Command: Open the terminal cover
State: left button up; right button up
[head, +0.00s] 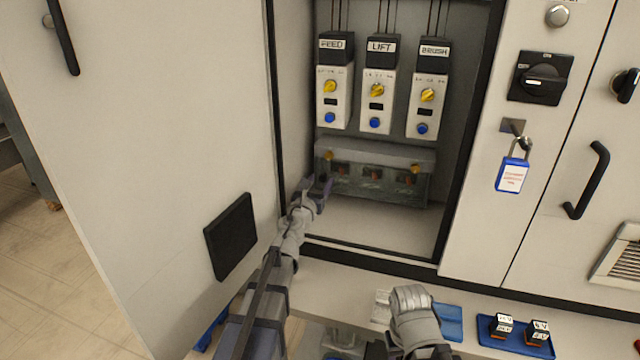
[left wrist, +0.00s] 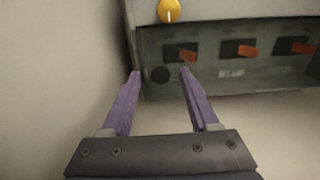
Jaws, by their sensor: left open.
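The terminal cover (head: 385,188) is a see-through grey box low inside the open cabinet, and it looks closed. A left yellow knob (head: 328,155) and a right yellow knob (head: 415,168) sit on its upper part. Dark terminals with orange-red parts show through it. My left gripper (head: 322,185) is at the cover's left end, below the left knob. In the left wrist view, its two purple fingers (left wrist: 161,73) are apart with nothing between them, and the left knob (left wrist: 171,11) shows above and beyond the tips. My right gripper's fingers do not show.
The open cabinet door (head: 175,130) stands close on the left. Above the cover hang the FEED (head: 333,98), LIFT (head: 377,100) and BRUSH (head: 427,105) units. A blue padlock (head: 513,175) hangs at right. A blue tray (head: 515,335) with small blocks lies below.

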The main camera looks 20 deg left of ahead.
pick_arm(q)
grip_shut()
dwell(0.5)
dwell(1.0)
